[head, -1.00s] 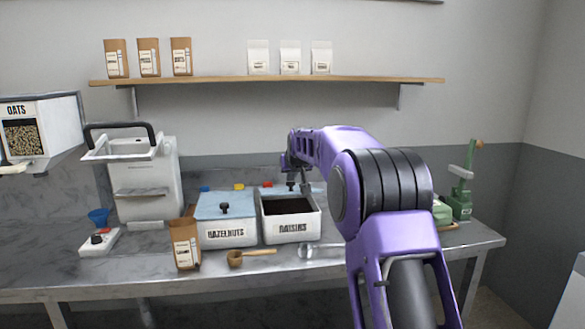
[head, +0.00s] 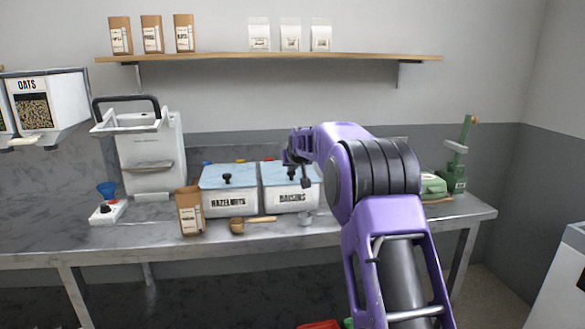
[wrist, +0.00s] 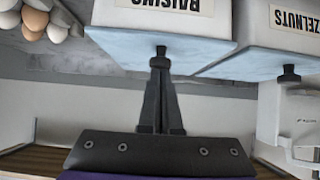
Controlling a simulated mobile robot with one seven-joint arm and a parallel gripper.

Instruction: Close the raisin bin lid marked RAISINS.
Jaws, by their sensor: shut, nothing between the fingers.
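The raisin bin (head: 292,197) is a white box marked RAISINS on the counter, right of the hazelnut bin. Its light blue lid (head: 277,173) lies flat over the top, and the raisins inside are hidden. In the wrist view the scene is upside down; the blue lid (wrist: 120,48) and its black knob (wrist: 161,51) show. My gripper (wrist: 160,68) is shut and empty, its fingertips at the knob; I cannot tell whether they touch it. In the head view my gripper (head: 304,182) is by the front of the lid, partly hidden by my arm.
The hazelnut bin (head: 228,202) with a shut blue lid stands directly left. A green device (head: 455,170) is at the right. Several eggs (wrist: 35,18) show in the wrist view.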

